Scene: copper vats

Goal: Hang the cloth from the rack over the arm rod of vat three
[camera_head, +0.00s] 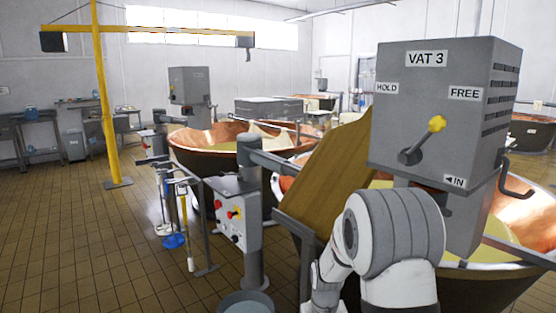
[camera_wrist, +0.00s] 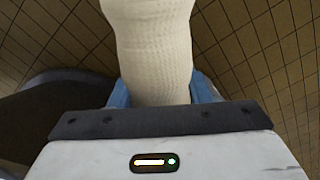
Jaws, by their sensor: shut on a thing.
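My gripper (camera_wrist: 160,95) shows in the wrist view, its two blue fingers shut on a cream woven cloth (camera_wrist: 150,40). The cloth extends away from the fingers to the top edge of the picture, above a tiled floor. In the head view the gripper and cloth are hidden; only my white and grey arm shows. Vat three (camera_head: 500,285) is at the right, under a grey box (camera_head: 420,110) labelled VAT 3. The box has a yellow-knobbed lever and HOLD, FREE and IN labels. A grey horizontal rod (camera_head: 282,162) runs from a post toward a wooden board; I cannot tell whether it is the arm rod.
The wooden board (camera_head: 325,175) leans beside vat three. A control panel (camera_head: 236,215) with red buttons and a stand with hanging tools (camera_head: 182,205) are left of it. Another copper vat (camera_head: 205,150) and a yellow post (camera_head: 104,100) stand further back. Open tiled floor lies left.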

